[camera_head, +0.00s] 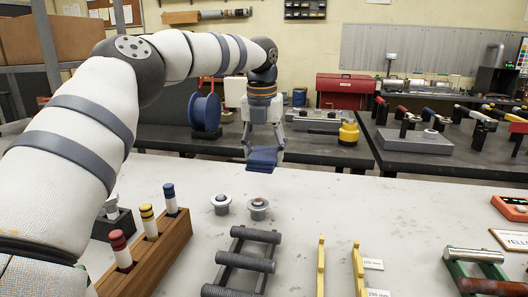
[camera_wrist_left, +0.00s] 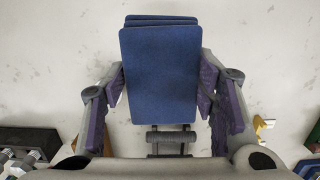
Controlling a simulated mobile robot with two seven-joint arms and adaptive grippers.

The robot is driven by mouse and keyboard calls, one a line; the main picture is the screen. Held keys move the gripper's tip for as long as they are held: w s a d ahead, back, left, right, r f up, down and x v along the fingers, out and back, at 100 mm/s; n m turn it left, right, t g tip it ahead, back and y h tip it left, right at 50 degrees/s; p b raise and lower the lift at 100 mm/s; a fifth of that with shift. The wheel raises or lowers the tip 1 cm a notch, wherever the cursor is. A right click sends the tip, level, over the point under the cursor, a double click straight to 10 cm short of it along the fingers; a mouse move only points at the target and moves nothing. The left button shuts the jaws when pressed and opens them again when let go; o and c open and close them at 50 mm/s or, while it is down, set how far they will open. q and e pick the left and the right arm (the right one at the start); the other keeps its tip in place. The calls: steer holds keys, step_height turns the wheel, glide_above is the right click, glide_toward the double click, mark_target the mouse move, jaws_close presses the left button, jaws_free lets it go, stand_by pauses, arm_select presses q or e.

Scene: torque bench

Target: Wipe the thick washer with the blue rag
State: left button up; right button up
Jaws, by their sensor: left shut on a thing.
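My left gripper (camera_head: 263,152) is shut on the folded blue rag (camera_head: 263,163) and holds it above the far part of the pale bench. In the left wrist view the rag (camera_wrist_left: 160,75) lies flat between the two fingers of the left gripper (camera_wrist_left: 160,95). Two round grey metal pieces stand side by side on the bench, nearer than the rag: a left one (camera_head: 220,204) and a right one (camera_head: 258,209). The right one looks a little thicker, but I cannot tell surely which is the thick washer. Neither shows in the wrist view. My right gripper is out of view.
A wooden block (camera_head: 160,250) with several colour-banded handles stands at the left. A dark rack with bars (camera_head: 240,265) is in front of the round pieces. Yellow upright pieces (camera_head: 321,265) stand right of it. The bench right of the rag is clear.

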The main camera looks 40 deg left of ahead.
arm_select(q)
steer(key=shift+f, duration=3.05)
steer(key=shift+f, duration=0.5)
steer(key=shift+d, duration=0.1)
